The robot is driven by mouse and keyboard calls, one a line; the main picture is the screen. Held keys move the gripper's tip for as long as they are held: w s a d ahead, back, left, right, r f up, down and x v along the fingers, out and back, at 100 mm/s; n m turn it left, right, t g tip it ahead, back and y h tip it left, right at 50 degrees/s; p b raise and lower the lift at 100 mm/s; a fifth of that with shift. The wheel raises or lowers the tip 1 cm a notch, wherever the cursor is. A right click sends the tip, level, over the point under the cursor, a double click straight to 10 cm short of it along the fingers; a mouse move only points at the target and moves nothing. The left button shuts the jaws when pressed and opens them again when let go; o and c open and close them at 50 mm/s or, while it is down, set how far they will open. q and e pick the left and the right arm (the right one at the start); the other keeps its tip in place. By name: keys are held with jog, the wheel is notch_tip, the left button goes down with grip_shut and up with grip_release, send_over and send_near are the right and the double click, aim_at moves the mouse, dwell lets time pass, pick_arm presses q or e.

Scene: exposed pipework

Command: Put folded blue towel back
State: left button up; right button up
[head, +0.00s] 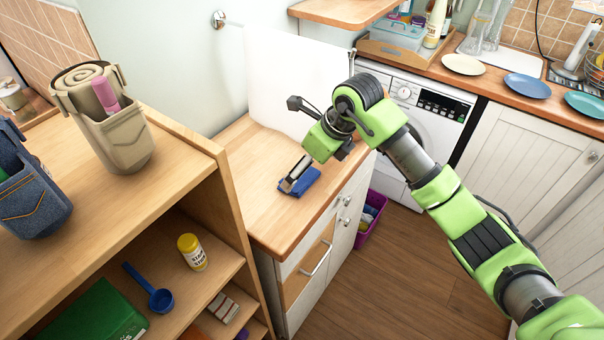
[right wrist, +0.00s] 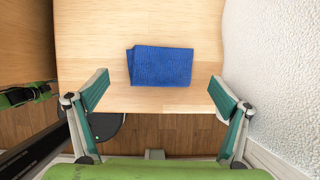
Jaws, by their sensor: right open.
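The folded blue towel (head: 308,183) lies flat on the wooden top of a low cabinet in the head view. In the right wrist view the towel (right wrist: 160,66) is a neat rectangle near the edge of the wooden top. My right gripper (head: 294,144) is over the cabinet top, with one finger hiding part of the towel. In the wrist view my right gripper (right wrist: 159,88) is open, its fingers spread to either side of the towel and nothing between them. I cannot tell its exact height above the towel.
A shelf unit (head: 180,165) with a beige holder (head: 125,140) stands at left. A washing machine (head: 425,115) and a counter with plates are at back right.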

jog(key=b+v, duration=0.1)
jog(key=v, duration=0.7)
jog(key=shift+d+r+b, duration=0.2)
jog(key=shift+b, duration=0.15)
jog(key=shift+s, duration=0.1)
